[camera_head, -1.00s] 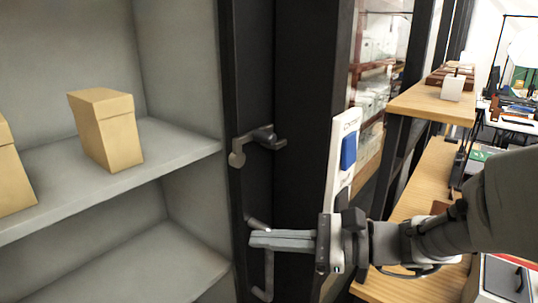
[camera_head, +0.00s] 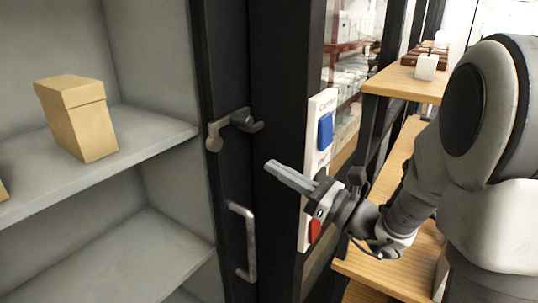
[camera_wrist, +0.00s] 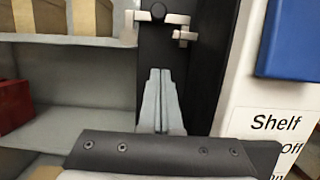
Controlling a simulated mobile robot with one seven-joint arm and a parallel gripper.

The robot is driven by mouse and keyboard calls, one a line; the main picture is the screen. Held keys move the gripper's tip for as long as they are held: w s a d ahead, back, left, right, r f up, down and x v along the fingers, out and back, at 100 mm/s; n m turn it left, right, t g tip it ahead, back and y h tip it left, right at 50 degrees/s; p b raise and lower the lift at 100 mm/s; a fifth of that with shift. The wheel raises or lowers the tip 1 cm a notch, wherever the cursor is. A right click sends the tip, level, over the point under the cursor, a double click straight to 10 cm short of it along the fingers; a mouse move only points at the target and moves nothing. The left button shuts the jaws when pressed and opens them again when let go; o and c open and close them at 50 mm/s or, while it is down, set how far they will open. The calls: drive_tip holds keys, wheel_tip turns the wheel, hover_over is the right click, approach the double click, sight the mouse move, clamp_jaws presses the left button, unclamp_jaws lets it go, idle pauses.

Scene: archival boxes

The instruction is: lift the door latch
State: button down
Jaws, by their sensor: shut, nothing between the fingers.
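The door latch (camera_head: 236,124) is a grey metal lever on the dark door frame, to the right of the shelves. It also shows at the top of the wrist view (camera_wrist: 185,33). A grey pull handle (camera_head: 243,240) is mounted below it. My gripper (camera_head: 270,165) is shut and empty, to the right of and a little below the latch in the head view, apart from it. In the wrist view its closed fingers (camera_wrist: 159,72) point toward the dark frame below the latch. Nothing hides the latch in the head view.
A white panel (camera_head: 322,105) with a blue block (camera_head: 325,131) and a red block (camera_head: 314,230) stands right of the frame, close to my gripper. A tan box (camera_head: 77,118) sits on the grey shelf (camera_head: 150,135). Wooden shelves (camera_head: 400,82) lie to the right.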

sight(231, 125)
drive_tip(key=p+x, duration=0.1)
drive_tip(key=x, duration=0.8)
drive_tip(key=shift+s+p, duration=0.1)
drive_tip(key=shift+p, duration=0.2)
wheel_tip(231, 125, up, 3)
drive_tip(key=shift+s+d+f+p, duration=0.1)
drive_tip(key=shift+d+p, duration=0.05)
drive_tip(key=shift+p, duration=0.4)
drive_tip(key=shift+r, duration=0.5)
